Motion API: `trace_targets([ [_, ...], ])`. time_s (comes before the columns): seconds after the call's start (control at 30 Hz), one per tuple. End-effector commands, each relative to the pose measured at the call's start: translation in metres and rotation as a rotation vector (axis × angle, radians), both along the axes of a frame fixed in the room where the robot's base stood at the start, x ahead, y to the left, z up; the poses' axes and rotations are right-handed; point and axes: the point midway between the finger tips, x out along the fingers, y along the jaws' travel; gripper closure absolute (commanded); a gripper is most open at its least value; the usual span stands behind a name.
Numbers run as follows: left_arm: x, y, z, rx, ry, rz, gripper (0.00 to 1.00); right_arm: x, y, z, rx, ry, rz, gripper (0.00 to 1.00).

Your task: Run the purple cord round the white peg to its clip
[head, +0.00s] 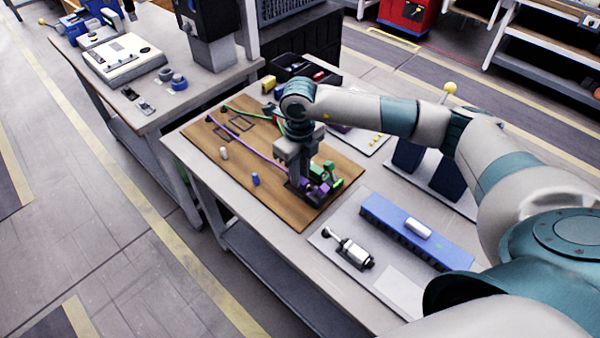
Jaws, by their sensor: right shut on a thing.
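The purple cord (250,147) runs almost straight across the wooden board (276,211), from its far left end to my right gripper (301,187). My right gripper points down low over the board's near right part and is shut on the cord's near end; the fingertips are partly hidden. The white peg (224,153) stands upright left of the cord, and the cord passes apart from it. A purple clip (322,188) sits right beside the gripper, so I cannot tell whether they touch. My left gripper is not in view.
A blue peg (255,180) stands near the board's left edge. A green cord (245,114) runs behind the purple one, and a green clip (333,170) sits by the purple clip. A blue rail (385,216) and a plate with a white tool (350,249) lie to the right.

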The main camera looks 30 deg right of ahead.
Motion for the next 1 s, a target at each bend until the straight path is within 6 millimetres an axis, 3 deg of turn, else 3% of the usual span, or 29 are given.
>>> trace_targets([
  [0.53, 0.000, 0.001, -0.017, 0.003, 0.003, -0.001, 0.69, 0.000, 0.000, -0.016, 0.000, 0.000, 0.000, 1.00],
  [1.0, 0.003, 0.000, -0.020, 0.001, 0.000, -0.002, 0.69, 0.000, 0.000, -0.019, 0.000, 0.001, 0.000, 1.00],
])
